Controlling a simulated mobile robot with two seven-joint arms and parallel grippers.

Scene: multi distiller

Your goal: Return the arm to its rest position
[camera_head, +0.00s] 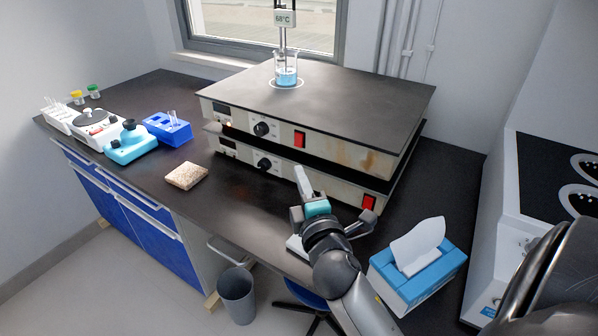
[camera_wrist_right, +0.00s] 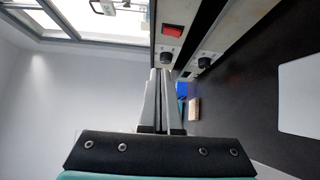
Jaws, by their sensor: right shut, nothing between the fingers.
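My right gripper (camera_head: 303,180) is in front of the stacked hot plates, over the front part of the dark bench. In the right wrist view its fingers (camera_wrist_right: 161,100) are together with nothing between them. The upper hot plate (camera_head: 330,97) carries a beaker of blue liquid (camera_head: 286,72) with a probe in it and a display reading 68°C. The lower hot plate (camera_head: 255,158) is directly beneath it. The red switches are in view; in the wrist view one red switch (camera_wrist_right: 172,30) shows beyond the fingers. My left gripper is not in view.
A blue tissue box (camera_head: 418,270) stands right of my right arm. A tan block (camera_head: 186,175), a blue tube rack (camera_head: 168,129) and small lab devices (camera_head: 128,142) stand on the left. A grey bin (camera_head: 237,295) is on the floor. The bench between block and gripper is clear.

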